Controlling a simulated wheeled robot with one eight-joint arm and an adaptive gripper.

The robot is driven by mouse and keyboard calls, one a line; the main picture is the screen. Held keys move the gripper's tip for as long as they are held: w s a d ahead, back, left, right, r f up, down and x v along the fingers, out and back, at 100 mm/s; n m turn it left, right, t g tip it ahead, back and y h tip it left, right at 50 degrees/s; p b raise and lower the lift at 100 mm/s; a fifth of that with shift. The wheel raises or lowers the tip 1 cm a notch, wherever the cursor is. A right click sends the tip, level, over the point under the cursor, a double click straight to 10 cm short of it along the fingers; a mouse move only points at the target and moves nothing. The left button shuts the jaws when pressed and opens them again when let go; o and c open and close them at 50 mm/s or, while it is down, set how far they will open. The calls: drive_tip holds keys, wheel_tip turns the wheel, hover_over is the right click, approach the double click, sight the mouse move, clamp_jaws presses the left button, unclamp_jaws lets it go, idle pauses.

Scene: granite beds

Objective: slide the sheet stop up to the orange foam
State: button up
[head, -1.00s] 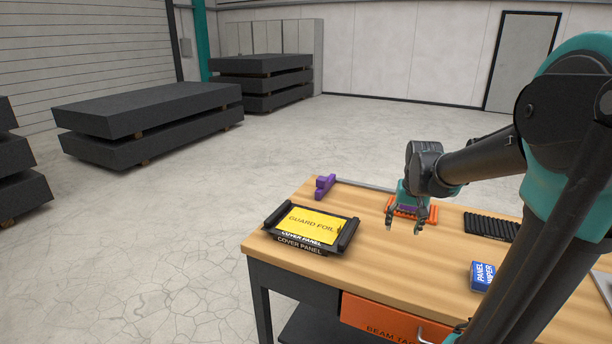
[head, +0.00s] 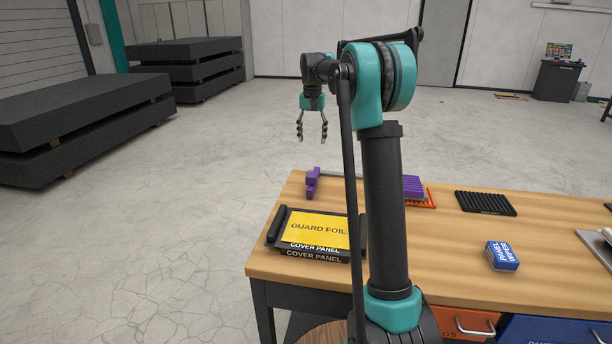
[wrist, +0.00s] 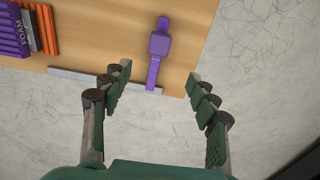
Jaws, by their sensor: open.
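A purple piece (head: 312,183), a bar with a raised block, stands near the table's far left edge and looks like the sheet stop. In the wrist view it (wrist: 160,44) lies ahead of and between my fingers. My gripper (head: 312,138) is open and empty, raised near the table's far edge. Orange ribbed foam (head: 432,197) lies right of the purple piece, partly hidden by my arm in the head view. It shows at the upper left of the wrist view (wrist: 47,28), beside a grey strip marked FOAM and purple ribbed foam (wrist: 12,30).
A grey strip (wrist: 85,79) runs along the table edge by the purple piece. A dark tray with yellow guard foil (head: 316,230) and cover panels is at the front left. A black ribbed pad (head: 485,203) and a blue wiper box (head: 502,256) are on the right. Bare wood lies between the purple piece and the orange foam.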

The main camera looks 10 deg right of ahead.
sight(312, 174)
wheel_tip(312, 174, down, 17)
drive_tip(key=shift+r, duration=0.2)
idle(0.4)
drive_tip(key=shift+d, duration=0.1)
clamp_jaws()
